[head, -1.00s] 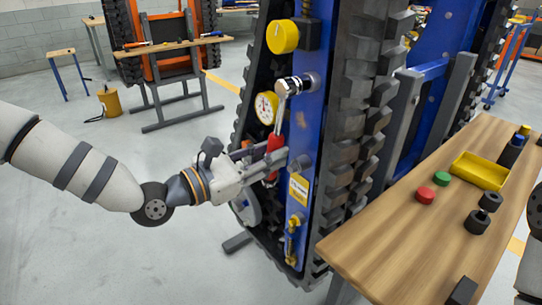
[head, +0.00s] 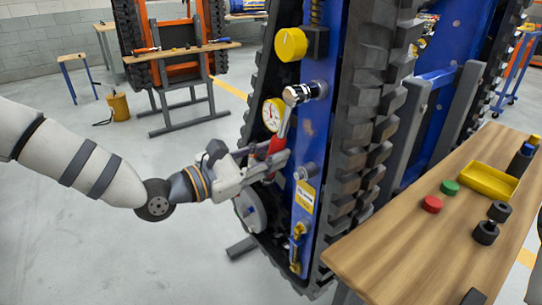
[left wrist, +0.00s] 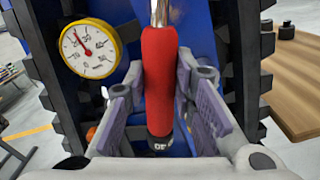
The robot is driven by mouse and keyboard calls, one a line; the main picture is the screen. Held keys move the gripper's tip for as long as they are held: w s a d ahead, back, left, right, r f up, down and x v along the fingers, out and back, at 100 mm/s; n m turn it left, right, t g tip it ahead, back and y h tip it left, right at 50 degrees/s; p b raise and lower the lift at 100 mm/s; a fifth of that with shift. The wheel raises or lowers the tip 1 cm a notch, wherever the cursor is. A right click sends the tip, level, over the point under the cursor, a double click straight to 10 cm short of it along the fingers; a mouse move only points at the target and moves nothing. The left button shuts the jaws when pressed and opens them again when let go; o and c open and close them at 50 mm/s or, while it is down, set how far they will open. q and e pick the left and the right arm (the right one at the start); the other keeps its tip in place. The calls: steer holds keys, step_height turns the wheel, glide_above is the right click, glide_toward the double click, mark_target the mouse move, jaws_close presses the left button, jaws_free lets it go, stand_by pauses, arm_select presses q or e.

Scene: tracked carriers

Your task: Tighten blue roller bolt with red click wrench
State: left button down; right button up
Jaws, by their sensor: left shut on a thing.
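The click wrench has a red handle (head: 278,142) and a chrome head (head: 297,94). Its head sits over a bolt on the blue carrier frame (head: 318,120) and hides that bolt; the handle hangs down and leans left. My left gripper (head: 280,160) is shut on the handle. In the left wrist view the red handle (left wrist: 158,80) stands between the two grey fingers (left wrist: 160,115). A second grey bolt (head: 306,171) shows lower on the frame. My right gripper is out of view.
Dark track pads (head: 370,130) stand to the right. A wooden bench (head: 420,245) holds a yellow tray (head: 487,181) and caps.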

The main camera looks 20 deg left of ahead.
arm_select(q)
steer(key=shift+w+a+r+m, duration=0.2)
steer(key=shift+w+a+m, duration=0.05)
steer(key=shift+a+m, duration=0.05)
steer(key=shift+w+a+r+m, duration=0.3)
steer(key=shift+w+a+m, duration=0.1)
steer(key=shift+a+m, duration=0.15)
steer(key=shift+w+a+r+m, duration=0.35)
steer(key=shift+a+r+m, duration=0.05)
steer(key=shift+m, duration=0.25)
steer(key=shift+w+a+r+m, duration=0.35)
steer(key=shift+a+r+m, duration=0.05)
steer(key=shift+a+m, duration=0.1)
stand_by(0.3)
